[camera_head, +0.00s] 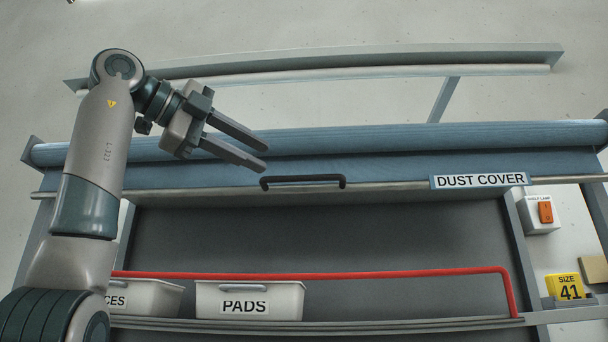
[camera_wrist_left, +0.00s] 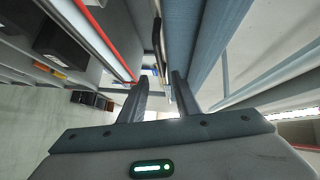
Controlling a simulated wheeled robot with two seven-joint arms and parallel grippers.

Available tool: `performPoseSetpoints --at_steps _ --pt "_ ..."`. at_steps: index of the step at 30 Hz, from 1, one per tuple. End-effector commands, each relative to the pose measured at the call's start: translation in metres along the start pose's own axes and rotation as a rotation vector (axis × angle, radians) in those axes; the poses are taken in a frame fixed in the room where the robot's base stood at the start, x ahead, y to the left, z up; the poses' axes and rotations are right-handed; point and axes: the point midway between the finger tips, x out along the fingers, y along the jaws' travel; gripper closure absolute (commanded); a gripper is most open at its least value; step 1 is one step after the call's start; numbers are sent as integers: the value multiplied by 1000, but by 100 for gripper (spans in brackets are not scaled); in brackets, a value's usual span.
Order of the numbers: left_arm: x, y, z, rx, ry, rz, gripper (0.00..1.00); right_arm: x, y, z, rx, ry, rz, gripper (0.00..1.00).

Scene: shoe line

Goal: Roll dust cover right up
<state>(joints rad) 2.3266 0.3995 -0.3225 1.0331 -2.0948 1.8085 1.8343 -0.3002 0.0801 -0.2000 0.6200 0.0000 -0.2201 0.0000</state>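The blue dust cover (camera_head: 390,166) is mostly wound on its roll (camera_head: 400,137) at the top of the shelf frame, with a short strip hanging below. A metal bar runs along the strip's lower edge, with a dark handle (camera_head: 303,178) at its middle. The label "DUST COVER" (camera_head: 480,181) is to the right of the handle. My left gripper (camera_head: 266,158) is open and empty, in front of the cover just up and left of the handle, apart from it. In the left wrist view its two fingers (camera_wrist_left: 158,98) stand apart beside the blue roll (camera_wrist_left: 182,35). My right gripper is not in view.
Below the cover the shelf is open. A red rail (camera_head: 330,273) runs across it, in front of a "PADS" bin (camera_head: 249,301) and another bin (camera_head: 145,297). A lamp switch box (camera_head: 541,213) and a yellow "SIZE 41" sign (camera_head: 566,288) are at the right.

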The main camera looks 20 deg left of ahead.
Motion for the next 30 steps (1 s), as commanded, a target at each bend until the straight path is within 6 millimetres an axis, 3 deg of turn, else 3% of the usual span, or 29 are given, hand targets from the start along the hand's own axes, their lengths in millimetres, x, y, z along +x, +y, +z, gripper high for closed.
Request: performPoseSetpoints --at_steps 12,18,24,30 --pt "78 -3 -1 0 2 3 71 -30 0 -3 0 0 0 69" --pt "107 -2 -1 -1 2 2 71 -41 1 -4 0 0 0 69" --pt "122 -1 0 0 1 1 71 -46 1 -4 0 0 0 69" --pt "125 0 0 1 1 0 71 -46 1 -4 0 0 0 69"
